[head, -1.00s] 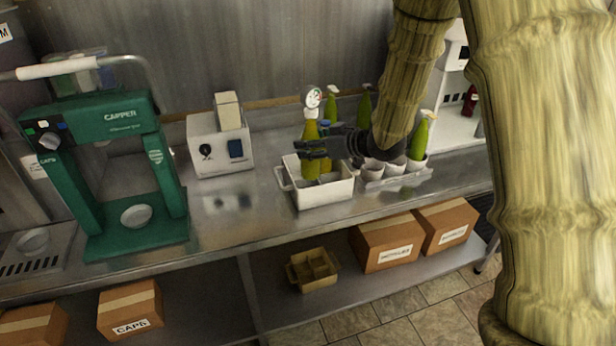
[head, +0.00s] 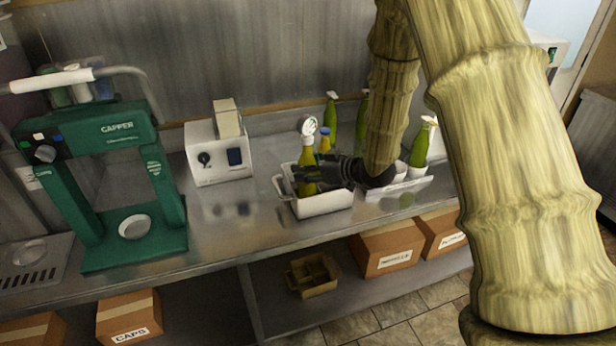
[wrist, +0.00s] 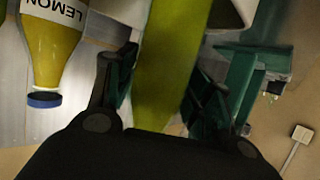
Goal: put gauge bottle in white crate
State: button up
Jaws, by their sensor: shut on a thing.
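The gauge bottle (head: 308,158) is green-yellow with a round white dial on top. It stands about upright, its lower end behind the front wall of the white crate (head: 322,205). Whether its base touches the crate floor is hidden. My gripper (head: 308,173) is shut on the bottle's body, coming from the right just above the crate rim. In the wrist view the bottle's green body (wrist: 165,75) fills the gap between the fingers.
A blue-capped bottle (head: 325,140), labelled LEMON in the wrist view (wrist: 52,45), stands close behind the gauge bottle. Green bottles (head: 331,118) and a white holder (head: 400,188) are behind and right. The front counter is clear.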

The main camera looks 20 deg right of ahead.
jog(key=shift+f+p, duration=0.4)
jog(key=shift+f, duration=1.4)
jog(key=shift+f, duration=0.15)
jog(key=o, duration=1.6)
jog(key=shift+c, duration=0.2)
jog(key=shift+r, duration=0.2)
jog(key=shift+s+d, duration=0.2)
jog(key=b+v, duration=0.3)
jog(key=v, duration=0.8)
jog(key=shift+s+b, duration=0.2)
jog(key=shift+b, duration=0.1)
jog(key=shift+d+r, duration=0.1)
jog(key=shift+r, duration=0.05)
